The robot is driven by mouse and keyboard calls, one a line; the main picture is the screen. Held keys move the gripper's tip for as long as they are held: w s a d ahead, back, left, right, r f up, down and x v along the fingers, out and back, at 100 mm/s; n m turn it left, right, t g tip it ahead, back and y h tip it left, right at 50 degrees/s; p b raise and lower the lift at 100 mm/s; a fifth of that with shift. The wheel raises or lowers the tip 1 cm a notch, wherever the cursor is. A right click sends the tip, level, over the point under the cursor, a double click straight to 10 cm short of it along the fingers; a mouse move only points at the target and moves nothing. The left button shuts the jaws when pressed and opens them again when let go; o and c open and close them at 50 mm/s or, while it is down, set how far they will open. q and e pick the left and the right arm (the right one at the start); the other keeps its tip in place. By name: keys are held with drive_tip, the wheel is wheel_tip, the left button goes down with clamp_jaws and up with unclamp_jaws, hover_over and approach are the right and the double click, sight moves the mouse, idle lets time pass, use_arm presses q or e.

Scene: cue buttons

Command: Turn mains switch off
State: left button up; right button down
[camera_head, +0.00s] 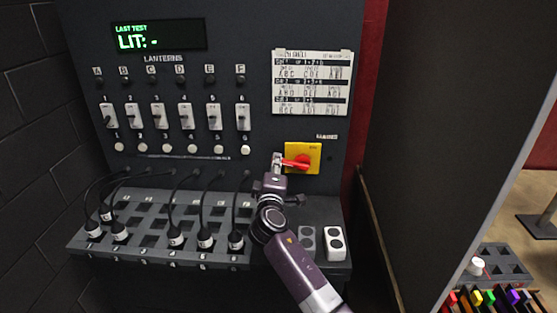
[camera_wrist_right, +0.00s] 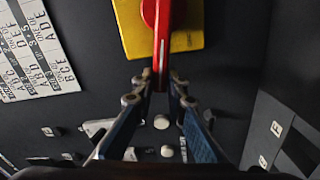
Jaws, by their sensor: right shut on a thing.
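The mains switch is a red rotary handle (camera_head: 299,163) on a yellow plate (camera_head: 313,149), on the right side of the dark panel. The handle lies about level, its lever pointing left. My right gripper (camera_head: 278,160) is at the lever's left end. In the right wrist view, the red handle (camera_wrist_right: 162,42) runs down from the yellow plate (camera_wrist_right: 190,40) to between the fingertips of my right gripper (camera_wrist_right: 159,82), which are shut on its end. My left gripper is in neither view.
Toggle switches (camera_head: 186,116) and round white buttons (camera_head: 192,149) line the panel left of the mains switch, below a green-lit display (camera_head: 158,36). Black cables plug into a sloped socket board (camera_head: 150,200) below. A printed card (camera_head: 312,82) hangs above the switch.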

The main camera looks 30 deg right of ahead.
drive_tip(key=shift+a+f+n, duration=0.15)
drive_tip(key=shift+f+n, duration=0.85)
drive_tip(key=shift+n, duration=0.3)
drive_tip(key=shift+f, duration=0.1)
drive_tip(key=c, duration=1.9)
unclamp_jaws()
drive_tip(key=shift+c, duration=0.2)
drive_tip(key=shift+s, duration=0.1)
drive_tip(key=v, duration=1.2)
